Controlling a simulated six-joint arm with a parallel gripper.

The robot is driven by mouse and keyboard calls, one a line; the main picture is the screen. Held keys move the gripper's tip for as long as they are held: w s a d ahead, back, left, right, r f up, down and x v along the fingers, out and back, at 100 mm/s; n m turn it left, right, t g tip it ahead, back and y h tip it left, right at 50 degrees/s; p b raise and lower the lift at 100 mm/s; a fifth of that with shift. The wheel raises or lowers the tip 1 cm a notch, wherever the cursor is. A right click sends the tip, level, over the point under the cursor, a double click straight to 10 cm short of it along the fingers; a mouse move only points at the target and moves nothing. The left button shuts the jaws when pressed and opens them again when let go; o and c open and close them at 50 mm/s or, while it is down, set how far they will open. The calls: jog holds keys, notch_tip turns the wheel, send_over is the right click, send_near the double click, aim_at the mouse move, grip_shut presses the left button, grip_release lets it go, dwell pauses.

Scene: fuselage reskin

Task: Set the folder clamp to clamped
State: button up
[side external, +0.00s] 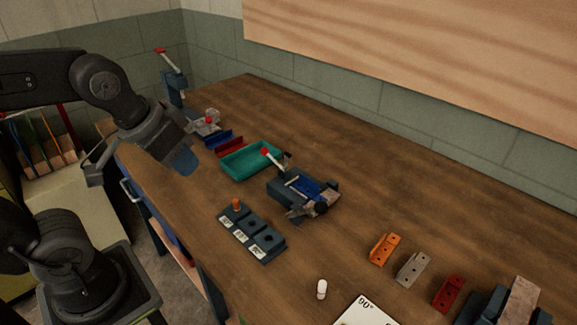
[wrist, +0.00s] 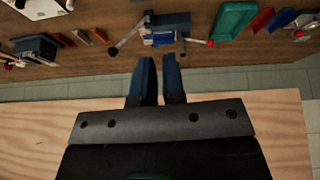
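A dark blue bench device (side external: 300,190), which looks like the folder, sits mid-bench. Its slim lever has a red knob (side external: 265,152) and points up and to the left. A bright blue piece lies across its top, and a black knob is at its front right. The device also shows in the wrist view (wrist: 165,30), with the red knob (wrist: 210,43) at its right. I cannot tell whether the clamp is clamped. My gripper (side external: 184,164) is in the air left of the device, apart from it. In the wrist view its blue fingers have a narrow, empty gap between them.
A teal tray (side external: 250,162) lies just behind the device. A dark block with labels and an orange peg (side external: 236,204) lies in front. Orange, grey and red brackets (side external: 448,292), a small white cylinder (side external: 321,289) and another device stand right. The bench's far right side is clear.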

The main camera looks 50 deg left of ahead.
jog(key=w+r+n, duration=0.1)
jog(key=w, duration=0.1)
jog(key=w+a+n+g, duration=0.1)
jog(key=w+n, duration=0.1)
jog(key=w, duration=0.1)
jog(key=w+a+r+n+g+h, duration=0.1)
jog(key=w+n, duration=0.1)
jog(key=w, duration=0.1)
jog(key=shift+w+a+r, duration=0.25)
jog(key=shift+r, duration=0.1)
grip_shut()
jog(key=w+a+f+n+g+h, duration=0.1)
jog(key=w+a+f+n+h, duration=0.1)
jog(key=w+a+n, duration=0.4)
jog(key=w+a+f+n+g+h, duration=0.1)
jog(key=w+a+f+n+h, duration=0.2)
jog(key=w+a+n, duration=0.4)
jog(key=w+a+f, duration=0.1)
jog(key=w+a, duration=0.1)
jog(key=w, duration=0.3)
jog(key=shift+f, duration=0.1)
send_over(278, 165)
jog(key=shift+f, duration=4.75)
